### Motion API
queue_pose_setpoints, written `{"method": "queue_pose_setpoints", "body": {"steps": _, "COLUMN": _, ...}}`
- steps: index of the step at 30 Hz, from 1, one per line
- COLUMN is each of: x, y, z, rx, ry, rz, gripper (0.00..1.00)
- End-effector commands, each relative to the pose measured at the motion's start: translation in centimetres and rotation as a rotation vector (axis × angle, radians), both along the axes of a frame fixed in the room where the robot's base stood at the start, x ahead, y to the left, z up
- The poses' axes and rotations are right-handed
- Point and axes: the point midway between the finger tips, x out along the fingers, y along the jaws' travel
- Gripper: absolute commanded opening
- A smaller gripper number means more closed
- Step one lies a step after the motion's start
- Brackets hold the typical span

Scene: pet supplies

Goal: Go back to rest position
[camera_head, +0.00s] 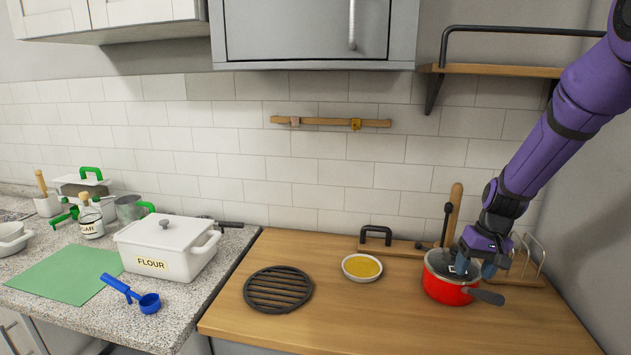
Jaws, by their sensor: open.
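My purple arm reaches down from the upper right. My gripper (474,267) is open, with its blue-grey fingertips at the lid of a red pot (447,290). The pot stands on the wooden counter (345,310) at the right, with its dark handle pointing to the lower right. The lid's knob is hidden by my gripper, and I cannot tell whether the fingers touch it.
A white bowl of yellow food (361,267) and a black round trivet (278,289) lie left of the pot. A wooden rack (527,262) stands close at right. A wall shelf (500,70) hangs above. A white flour box (166,246) and blue scoop (148,302) sit on the stone counter.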

Motion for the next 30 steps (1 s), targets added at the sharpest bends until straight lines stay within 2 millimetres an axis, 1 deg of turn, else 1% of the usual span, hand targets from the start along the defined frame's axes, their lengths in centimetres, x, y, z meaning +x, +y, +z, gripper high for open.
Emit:
{"method": "queue_pose_setpoints", "body": {"steps": 8, "x": -0.6, "y": 0.3, "z": 1.6, "rx": -0.007, "ry": -0.014, "rz": 0.004, "gripper": 0.58}}
{"method": "queue_pose_setpoints", "body": {"steps": 11, "x": -1.0, "y": 0.5, "z": 2.5, "rx": -0.012, "ry": -0.025, "rz": 0.007, "gripper": 0.58}}
{"method": "queue_pose_setpoints", "body": {"steps": 16, "x": -2.0, "y": 1.1, "z": 4.8, "rx": -0.022, "ry": -0.048, "rz": 0.012, "gripper": 0.58}}
{"method": "queue_pose_setpoints", "body": {"steps": 20, "x": -3.2, "y": 1.6, "z": 7.1, "rx": -0.034, "ry": -0.072, "rz": 0.019, "gripper": 0.58}}
{"method": "queue_pose_setpoints", "body": {"steps": 23, "x": -4.6, "y": 2.3, "z": 9.4, "rx": -0.045, "ry": -0.099, "rz": 0.024, "gripper": 0.58}}
{"method": "queue_pose_setpoints", "body": {"steps": 27, "x": -7.3, "y": 3.2, "z": 12.9, "rx": -0.065, "ry": -0.144, "rz": 0.032, "gripper": 0.58}}
{"method": "queue_pose_setpoints", "body": {"steps": 30, "x": -9.5, "y": 3.9, "z": 15.2, "rx": -0.079, "ry": -0.176, "rz": 0.039, "gripper": 0.58}}
